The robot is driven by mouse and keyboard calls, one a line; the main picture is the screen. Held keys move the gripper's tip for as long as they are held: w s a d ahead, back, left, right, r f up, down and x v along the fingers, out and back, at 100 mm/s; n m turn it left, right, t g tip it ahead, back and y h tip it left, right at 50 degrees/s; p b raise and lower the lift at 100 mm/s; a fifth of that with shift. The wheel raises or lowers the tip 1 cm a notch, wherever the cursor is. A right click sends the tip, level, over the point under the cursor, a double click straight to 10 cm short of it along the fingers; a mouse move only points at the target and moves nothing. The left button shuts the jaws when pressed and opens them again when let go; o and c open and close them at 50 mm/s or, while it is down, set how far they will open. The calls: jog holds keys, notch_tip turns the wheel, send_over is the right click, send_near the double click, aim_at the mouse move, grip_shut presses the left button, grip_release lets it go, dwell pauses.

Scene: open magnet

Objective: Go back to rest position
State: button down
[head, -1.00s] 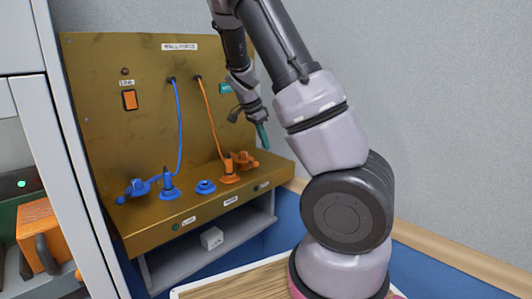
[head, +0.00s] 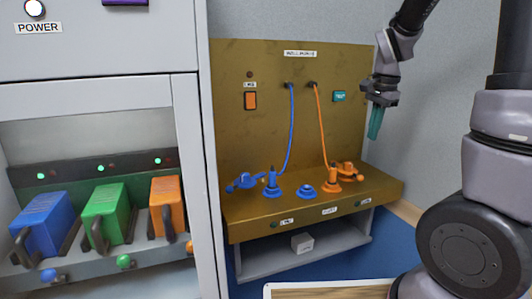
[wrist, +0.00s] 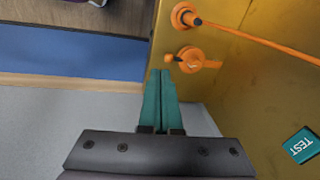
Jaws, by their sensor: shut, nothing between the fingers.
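My gripper (head: 375,122) has teal fingers. In the head view it hangs pointing down in front of the grey wall, at the right edge of the brass-coloured panel. The wrist view shows its two fingers (wrist: 160,98) pressed together with nothing between them. An orange plug and valve-like handle (head: 345,172) stand on the panel's ledge below and left of the gripper. They also show past the fingertips in the wrist view, where I cannot tell if there is contact. My arm rises at the right of the head view.
The panel (head: 235,130) carries an orange switch (head: 250,101), a teal TEST button (head: 339,96) and blue and orange cables. Blue fittings (head: 273,183) stand on its ledge. A cabinet at left holds blue, green and orange blocks (head: 107,215). A wood-topped surface (head: 330,291) lies in front.

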jog(key=s+a+r+n+t, duration=0.2)
jog(key=s+a+r+n, duration=0.1)
jog(key=s, duration=0.5)
jog(key=s+a+r+n+t+y, duration=0.1)
jog(key=s+a+r+n+t, duration=0.2)
jog(key=s+r+n, duration=0.2)
jog(key=s+r, duration=0.3)
jog(key=s, duration=0.1)
jog(key=shift+a+n+y, duration=0.2)
jog(key=shift+n+y, duration=0.1)
jog(key=shift+n, duration=0.1)
dwell(1.3)
